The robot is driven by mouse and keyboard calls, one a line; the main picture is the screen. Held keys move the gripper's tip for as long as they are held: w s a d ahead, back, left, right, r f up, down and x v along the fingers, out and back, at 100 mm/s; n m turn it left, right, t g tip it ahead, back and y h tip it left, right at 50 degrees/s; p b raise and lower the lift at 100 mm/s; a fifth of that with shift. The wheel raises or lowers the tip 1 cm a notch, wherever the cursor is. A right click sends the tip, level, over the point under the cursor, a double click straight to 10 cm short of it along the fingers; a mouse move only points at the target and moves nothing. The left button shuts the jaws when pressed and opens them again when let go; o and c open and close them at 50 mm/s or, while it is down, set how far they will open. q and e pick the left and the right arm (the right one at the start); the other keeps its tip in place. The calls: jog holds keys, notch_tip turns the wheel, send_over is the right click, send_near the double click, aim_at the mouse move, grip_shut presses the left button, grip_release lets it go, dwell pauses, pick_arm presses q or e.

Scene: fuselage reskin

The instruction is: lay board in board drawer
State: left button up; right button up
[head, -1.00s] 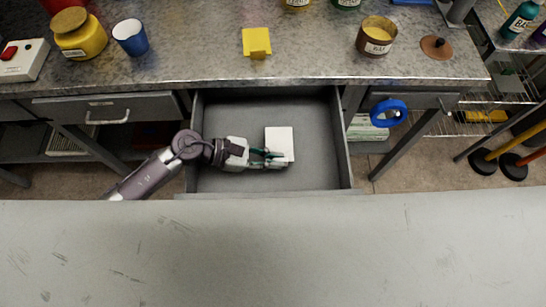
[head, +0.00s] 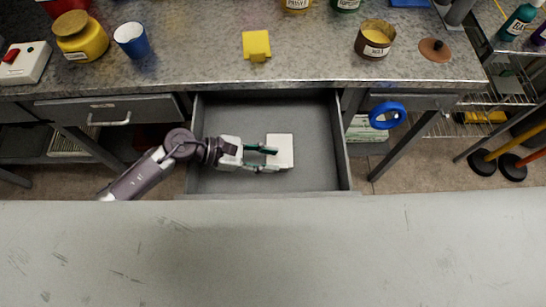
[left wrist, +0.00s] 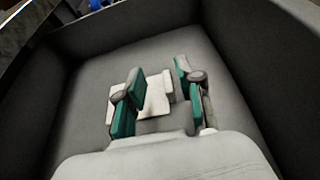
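The white square board (head: 281,151) lies in the open grey drawer (head: 220,112), right of the drawer's middle. In the left wrist view the board (left wrist: 155,98) appears flat on the drawer floor, with a small raised block on it. My left gripper (head: 270,160) reaches into the drawer from the left, its fingertips at the board's left edge. Its green-padded fingers are spread apart, with nothing gripped between them. In the left wrist view the gripper (left wrist: 155,85) partly covers the board. My right gripper is in neither view.
The worktop (head: 200,65) above the drawer bears a yellow block (head: 256,44), a brown pot (head: 375,38), a blue cup (head: 130,38) and a yellow jar (head: 80,36). A blue ring (head: 387,115) hangs at the right drawer. The open drawer has free floor around the board.

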pick_arm(q)
jog(key=b+v, duration=0.2)
jog(key=v, duration=0.8)
jog(key=shift+a, duration=0.35)
